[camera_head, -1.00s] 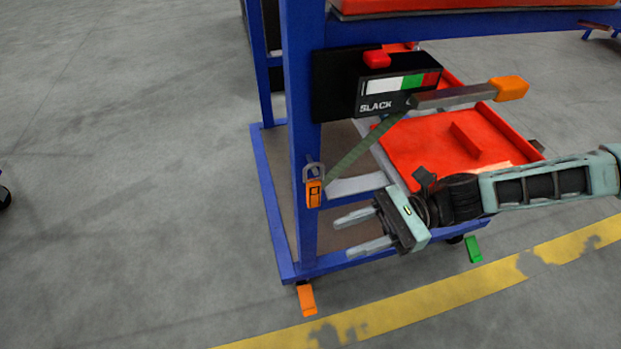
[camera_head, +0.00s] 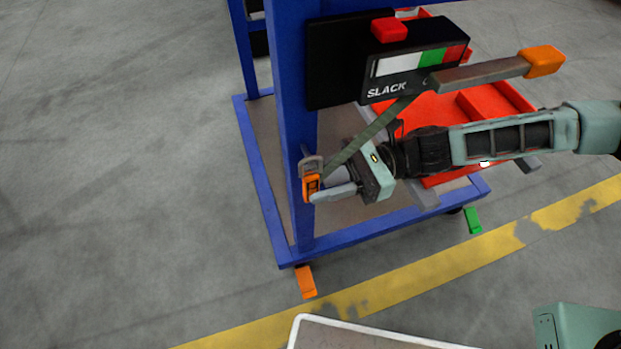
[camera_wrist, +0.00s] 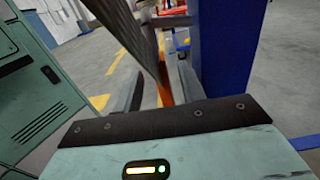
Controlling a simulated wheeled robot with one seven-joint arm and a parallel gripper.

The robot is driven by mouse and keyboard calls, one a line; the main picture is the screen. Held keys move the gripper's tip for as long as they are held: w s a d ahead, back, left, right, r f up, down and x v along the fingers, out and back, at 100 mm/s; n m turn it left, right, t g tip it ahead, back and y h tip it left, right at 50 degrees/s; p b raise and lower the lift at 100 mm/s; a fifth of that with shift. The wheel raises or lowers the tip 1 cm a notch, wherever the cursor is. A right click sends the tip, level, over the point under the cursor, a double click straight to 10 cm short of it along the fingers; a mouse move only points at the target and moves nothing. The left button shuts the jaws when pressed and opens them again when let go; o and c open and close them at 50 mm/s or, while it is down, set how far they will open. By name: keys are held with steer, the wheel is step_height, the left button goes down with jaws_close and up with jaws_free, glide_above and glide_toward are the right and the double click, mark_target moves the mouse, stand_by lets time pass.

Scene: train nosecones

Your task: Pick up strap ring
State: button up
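The strap ring (camera_head: 311,163) is a grey loop at the lower end of a green strap (camera_head: 368,135), against the blue post. An orange clip (camera_head: 311,187) sits just below it. My gripper (camera_head: 333,184) is right at the ring and clip, reaching in from the right. In the wrist view, its two fingers (camera_wrist: 155,88) stand apart. The strap (camera_wrist: 134,30) runs down toward them, and an orange piece (camera_wrist: 164,88) shows between them. The ring itself cannot be made out there, and contact with the fingers cannot be told.
The blue post (camera_head: 290,110) of the cart stands close beside the fingers. Above are a black box marked SLACK (camera_head: 415,75) and a lever with an orange handle (camera_head: 541,61). A red tray (camera_head: 490,100) lies behind my arm. Open floor is on the left.

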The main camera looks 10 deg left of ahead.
mark_target(303, 181)
steer(key=x, duration=0.3)
steer(key=shift+s+a+r, duration=0.15)
steer(key=shift+a+r, duration=0.05)
steer(key=shift+a, duration=0.1)
jaws_close()
steer(key=shift+r, duration=0.5)
steer(key=s+d+p, duration=0.2)
steer(key=s+d, duration=0.7)
steer(key=s, duration=0.6)
steer(key=shift+s+d+r, duration=0.2)
steer(key=shift+r, duration=0.05)
